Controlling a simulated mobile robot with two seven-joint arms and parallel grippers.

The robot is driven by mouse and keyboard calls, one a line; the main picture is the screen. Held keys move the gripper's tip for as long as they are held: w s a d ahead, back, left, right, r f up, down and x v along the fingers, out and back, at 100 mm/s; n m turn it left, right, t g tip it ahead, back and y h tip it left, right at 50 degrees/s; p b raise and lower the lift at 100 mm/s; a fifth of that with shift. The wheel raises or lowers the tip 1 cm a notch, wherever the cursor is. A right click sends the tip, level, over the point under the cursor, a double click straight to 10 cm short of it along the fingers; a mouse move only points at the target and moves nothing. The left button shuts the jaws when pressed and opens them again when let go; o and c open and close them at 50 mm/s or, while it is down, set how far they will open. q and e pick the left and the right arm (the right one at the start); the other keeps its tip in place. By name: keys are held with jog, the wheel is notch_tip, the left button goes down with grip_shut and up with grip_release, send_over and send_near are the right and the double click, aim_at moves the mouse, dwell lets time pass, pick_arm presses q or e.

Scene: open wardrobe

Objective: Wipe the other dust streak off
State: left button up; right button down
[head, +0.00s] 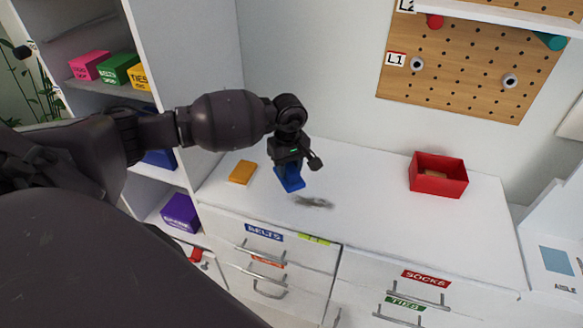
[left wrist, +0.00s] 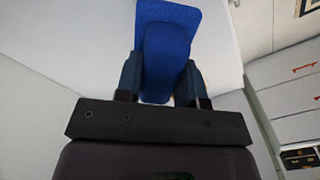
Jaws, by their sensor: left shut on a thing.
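My left gripper (head: 290,165) is shut on a blue wiping block (head: 290,180), which is at or just above the white dresser top (head: 370,210). The block also shows between the fingers in the left wrist view (left wrist: 166,50). A grey dust streak (head: 314,202) lies on the dresser top, just to the right of and in front of the block. The block and streak look apart. My right gripper is not in view.
An orange block (head: 242,172) lies left of the gripper. A red open box (head: 438,176) stands at the right with something inside. A pegboard (head: 470,65) hangs behind. A shelf unit with coloured boxes (head: 120,69) stands at the left. The dresser top between is clear.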

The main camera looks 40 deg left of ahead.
pick_arm(q)
jog(key=shift+a, duration=0.3)
jog(key=shift+s, duration=0.1)
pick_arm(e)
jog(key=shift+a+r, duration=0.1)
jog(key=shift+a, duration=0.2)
pick_arm(q)
jog(key=shift+f, duration=0.15)
